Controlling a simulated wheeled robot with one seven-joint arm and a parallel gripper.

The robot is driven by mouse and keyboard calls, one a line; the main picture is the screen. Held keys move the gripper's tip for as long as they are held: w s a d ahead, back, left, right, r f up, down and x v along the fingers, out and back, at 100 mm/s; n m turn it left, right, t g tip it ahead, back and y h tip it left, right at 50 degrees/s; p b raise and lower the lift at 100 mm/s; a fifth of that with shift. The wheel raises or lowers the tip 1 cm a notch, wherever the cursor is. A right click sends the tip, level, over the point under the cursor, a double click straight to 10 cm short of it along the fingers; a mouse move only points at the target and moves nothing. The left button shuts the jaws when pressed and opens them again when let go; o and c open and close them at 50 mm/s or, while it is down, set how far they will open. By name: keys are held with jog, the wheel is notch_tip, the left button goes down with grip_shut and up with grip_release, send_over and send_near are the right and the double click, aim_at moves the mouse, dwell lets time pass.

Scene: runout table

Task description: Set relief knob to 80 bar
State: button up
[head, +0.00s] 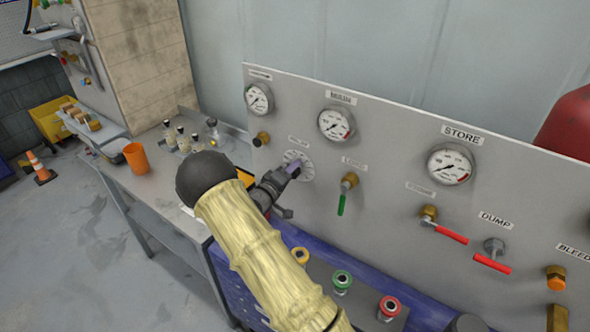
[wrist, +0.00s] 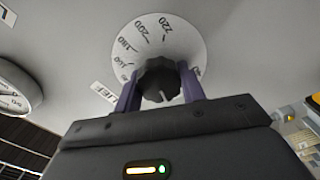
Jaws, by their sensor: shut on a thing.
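The relief knob (wrist: 159,80) is black and lobed, with a pale mark on its face, in the middle of the wrist view. Behind it is a white round dial plate (wrist: 190,42) with numbers; 220, 200 and 180 can be read. The fingers of my gripper (wrist: 160,88) are on either side of the knob and shut on it. In the head view, my gripper (head: 291,168) reaches the dial plate (head: 305,172) on the grey panel, and it hides the knob there. I cannot tell which number the knob points to, and 80 is not visible.
The grey panel (head: 385,215) carries several gauges, including the STORE gauge (head: 450,164). Close to the right of the dial is a green-handled valve (head: 346,190). Red levers (head: 491,263) sit further right. An orange cup (head: 136,157) and bottles stand on the left bench.

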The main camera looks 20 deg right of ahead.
jog(key=shift+w+a+r, duration=0.15)
jog(key=shift+a, duration=0.1)
jog(key=o, duration=1)
jog(key=shift+a, duration=0.15)
jog(key=shift+d, duration=0.2)
jog(key=b+v, duration=0.6)
jog(key=v, duration=1.1)
jog(key=shift+s+a, duration=0.2)
jog(key=shift+s, duration=0.1)
